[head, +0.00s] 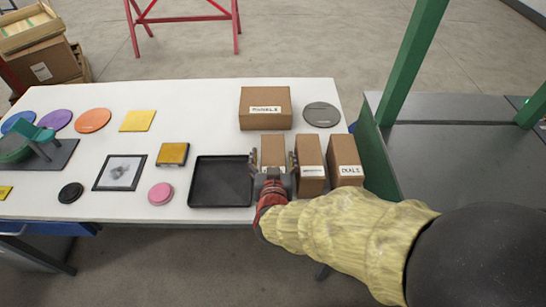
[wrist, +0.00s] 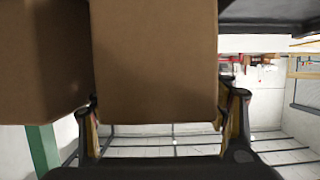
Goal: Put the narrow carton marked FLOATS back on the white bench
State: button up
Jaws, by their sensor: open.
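A narrow brown carton (head: 272,150) stands on the white bench (head: 215,112) at the right end of the black tray, its label hidden by my gripper. My gripper (head: 272,164) is open, with one finger on each side of this carton. In the wrist view the carton (wrist: 155,55) fills the space between the fingers of my gripper (wrist: 163,108); I cannot tell whether they touch it. A second narrow carton (head: 311,172) stands just right of it, its label too small to read. A third (head: 345,160) has a label that seems to read DIALS. I read FLOATS on none.
A black tray (head: 221,182) lies close left of the cartons. A wide carton (head: 265,106) and a grey disc (head: 321,115) are behind. A green post (head: 412,60) and grey surface (head: 450,170) stand right. Framed square (head: 120,172) and coloured discs lie left.

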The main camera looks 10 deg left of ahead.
jog(key=shift+s+r, duration=0.2)
jog(key=shift+r, duration=0.15)
jog(key=p+v, duration=0.4)
jog(key=v, duration=0.7)
jog(key=shift+s+p, duration=0.25)
jog(key=shift+p, duration=0.05)
jog(key=shift+d, duration=0.1)
jog(key=w+d+r+g+y, duration=0.2)
jog(key=d+r+g, duration=0.3)
jog(key=d+r, duration=0.45)
jog(key=s+d+r+m+g+h, duration=0.1)
jog(key=s+d+h, duration=0.1)
jog(key=s+d, duration=0.4)
jog(key=s+d+r+m+g+h, duration=0.1)
jog(key=s+d, duration=0.5)
jog(key=d, duration=0.7)
jog(key=shift+s+r+m+g+h, duration=0.15)
jog(key=shift+r+m+g+h, duration=0.25)
jog(key=shift+h, duration=0.7)
